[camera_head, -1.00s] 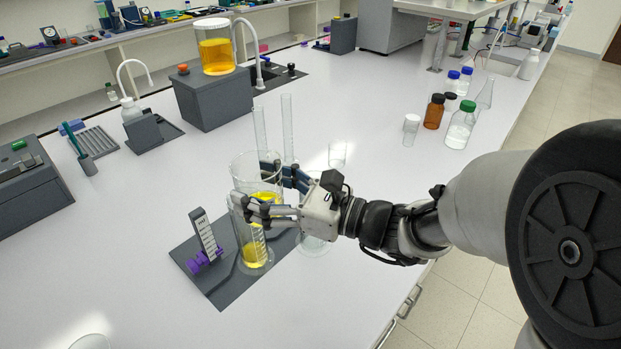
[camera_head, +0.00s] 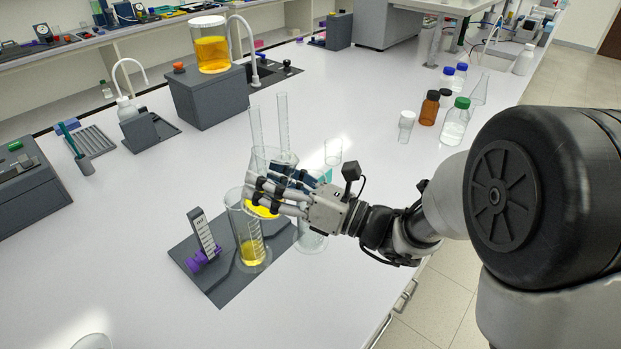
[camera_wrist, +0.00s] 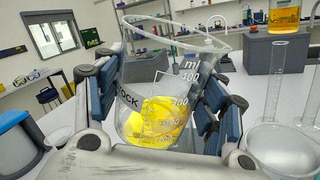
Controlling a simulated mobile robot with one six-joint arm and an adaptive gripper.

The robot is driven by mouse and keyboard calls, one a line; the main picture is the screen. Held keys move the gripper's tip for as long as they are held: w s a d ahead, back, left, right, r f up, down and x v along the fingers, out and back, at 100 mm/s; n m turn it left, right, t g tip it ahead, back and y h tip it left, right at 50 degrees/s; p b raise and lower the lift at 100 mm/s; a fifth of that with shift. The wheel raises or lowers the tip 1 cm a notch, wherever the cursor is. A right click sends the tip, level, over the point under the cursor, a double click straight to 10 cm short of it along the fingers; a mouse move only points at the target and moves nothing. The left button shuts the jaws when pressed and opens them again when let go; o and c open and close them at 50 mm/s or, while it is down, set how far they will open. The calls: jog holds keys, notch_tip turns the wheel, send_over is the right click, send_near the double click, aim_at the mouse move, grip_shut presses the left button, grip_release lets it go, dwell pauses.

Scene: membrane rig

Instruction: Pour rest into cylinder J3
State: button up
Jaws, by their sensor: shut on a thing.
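My gripper (camera_head: 272,190) is shut on a clear glass beaker (camera_head: 259,158), seen with graduations and part of the word "STOCK" in the wrist view (camera_wrist: 190,88). Yellow liquid (camera_wrist: 155,125) lies in its lower part. The beaker looks tilted in the wrist view. A clear graduated cylinder (camera_head: 252,232) stands on a dark mat, just below and left of my fingers, with yellow liquid at its bottom. My fingers hide part of its rim. A small label stand (camera_head: 204,235) is beside it; I cannot read its text, so I cannot confirm it is J3.
Two thin empty cylinders (camera_head: 283,122) stand behind the beaker. A clear vessel (camera_head: 312,238) is partly hidden under my gripper. A jar of yellow liquid (camera_head: 211,52) stands on a grey block (camera_head: 208,98). Bottles (camera_head: 455,125) stand at right. The front left bench is mostly clear.

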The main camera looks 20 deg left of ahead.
jog(key=shift+w+d+f+m+t, duration=0.2)
jog(key=shift+w+m, duration=0.15)
jog(key=shift+m, duration=0.2)
jog(key=shift+w+d+f+m+t, duration=0.1)
jog(key=shift+w+f+m+t, duration=0.15)
jog(key=shift+m, duration=0.3)
jog(key=shift+w+r+m+t+y+p, duration=0.25)
jog(key=shift+r+m+t+y+p, duration=0.15)
jog(key=shift+r+m, duration=0.5)
jog(key=shift+f+m+b, duration=0.3)
jog(key=shift+f+m, duration=0.2)
jog(key=shift+m, duration=0.4)
jog(key=shift+w+d+f+m+t, duration=0.1)
jog(key=shift+m+t, duration=0.2)
jog(key=shift+m, duration=0.4)
jog(key=shift+w+f+m+t, duration=0.15)
jog(key=shift+m+t, duration=0.2)
jog(key=shift+m, duration=0.35)
jog(key=shift+s+d+f+m+t, duration=0.1)
jog(key=shift+m+t, duration=0.2)
jog(key=shift+m, duration=0.4)
jog(key=shift+w+f+m+t, duration=0.15)
jog(key=shift+m+t, duration=0.15)
jog(key=shift+m, duration=0.3)
jog(key=shift+w+d+r+m+t+p, duration=0.15)
jog(key=shift+w+r+m+t+p, duration=0.15)
jog(key=shift+m+p, duration=0.25)
jog(key=shift+w+d+r+m+t+p, duration=0.1)
jog(key=shift+w+r+m+p, duration=0.05)
jog(key=shift+w+m+p, duration=0.4)
